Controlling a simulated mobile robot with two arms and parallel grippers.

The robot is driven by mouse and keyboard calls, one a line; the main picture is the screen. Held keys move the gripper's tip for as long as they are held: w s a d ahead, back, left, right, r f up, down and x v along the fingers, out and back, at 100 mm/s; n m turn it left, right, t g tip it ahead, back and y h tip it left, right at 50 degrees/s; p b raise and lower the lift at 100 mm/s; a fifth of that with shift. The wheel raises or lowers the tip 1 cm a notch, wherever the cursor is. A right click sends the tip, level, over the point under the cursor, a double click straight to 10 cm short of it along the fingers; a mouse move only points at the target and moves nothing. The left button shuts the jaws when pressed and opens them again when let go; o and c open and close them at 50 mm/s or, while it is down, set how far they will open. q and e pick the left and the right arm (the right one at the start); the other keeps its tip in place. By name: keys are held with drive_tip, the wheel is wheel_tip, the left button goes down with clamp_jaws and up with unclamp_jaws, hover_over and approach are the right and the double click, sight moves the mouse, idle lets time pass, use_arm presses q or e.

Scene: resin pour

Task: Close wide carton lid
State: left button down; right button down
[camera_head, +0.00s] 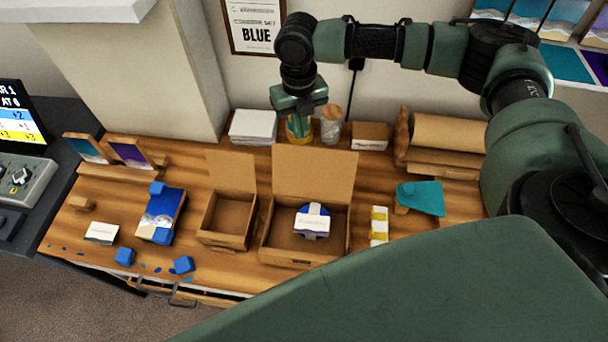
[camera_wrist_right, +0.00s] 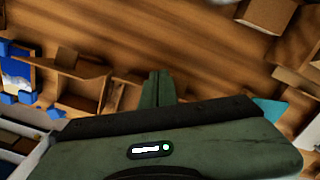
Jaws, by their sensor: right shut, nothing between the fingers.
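The wide cardboard carton (camera_head: 281,247) stands on the wooden bench in the head view, its lid (camera_head: 315,174) raised upright at the back. A round blue-and-white item with a white label (camera_head: 312,222) lies inside it. My right gripper (camera_head: 299,116) is behind and above the raised lid, near the back of the bench, pointing down. It is shut and empty, apart from the lid. In the right wrist view its fingers (camera_wrist_right: 158,85) show together, and my gripper body hides much of the bench. My left gripper is not in view.
A narrower open carton (camera_head: 226,220) stands just left of the wide one. A yellow-and-white box (camera_head: 379,226) stands to its right. A jar with yellow contents (camera_head: 299,132) is under my right gripper. Paper stack (camera_head: 252,127) and brown rolls (camera_head: 440,134) line the back.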

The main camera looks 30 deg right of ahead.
idle(0.4)
wheel_tip(320, 180, down, 7)
drive_tip(key=b, duration=0.1)
drive_tip(key=shift+r, duration=0.2)
idle(0.4)
